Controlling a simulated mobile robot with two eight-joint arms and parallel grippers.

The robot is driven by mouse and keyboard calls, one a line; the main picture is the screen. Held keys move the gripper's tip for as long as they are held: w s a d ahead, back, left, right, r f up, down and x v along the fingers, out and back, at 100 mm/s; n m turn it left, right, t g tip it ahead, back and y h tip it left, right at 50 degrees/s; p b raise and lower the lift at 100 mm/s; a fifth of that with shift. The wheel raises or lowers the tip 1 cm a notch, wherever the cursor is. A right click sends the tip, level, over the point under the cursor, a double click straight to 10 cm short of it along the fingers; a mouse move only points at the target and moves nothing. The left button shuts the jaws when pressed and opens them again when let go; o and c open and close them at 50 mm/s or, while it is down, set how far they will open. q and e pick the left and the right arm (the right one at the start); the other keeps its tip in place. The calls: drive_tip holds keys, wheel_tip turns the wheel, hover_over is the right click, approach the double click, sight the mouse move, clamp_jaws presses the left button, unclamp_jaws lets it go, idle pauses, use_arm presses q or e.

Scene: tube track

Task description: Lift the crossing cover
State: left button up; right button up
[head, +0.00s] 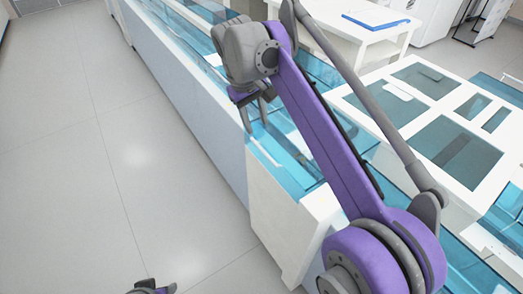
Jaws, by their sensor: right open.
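My right gripper (256,116) hangs over the near side of a long white track with clear blue panels (285,165). Its fingers are apart, point down and hold nothing. Their tips are close to the blue panels, but I cannot tell whether they touch. I cannot single out the crossing cover for sure among these panels, and my right arm hides part of the track. A small dark part at the bottom edge (152,288) looks like the tip of my left gripper, mostly cut off.
A white panel with dark rectangular openings (455,147) lies to the right of my arm. A white table (362,32) with a blue-edged sheet (376,16) stands at the back. The grey tiled floor (90,150) on the left is clear.

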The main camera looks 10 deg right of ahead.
sight(263, 151)
drive_tip(key=f+b, duration=0.1)
drive_tip(key=f, duration=0.2)
drive_tip(key=d+f, duration=0.1)
drive_tip(key=f, duration=0.3)
drive_tip(key=f+b, duration=0.1)
drive_tip(key=f, duration=0.2)
drive_tip(key=shift+w+d+f+b, duration=0.25)
drive_tip(key=shift+w+d+b, duration=0.05)
drive_tip(key=shift+w+d, duration=0.1)
clamp_jaws()
idle(0.9)
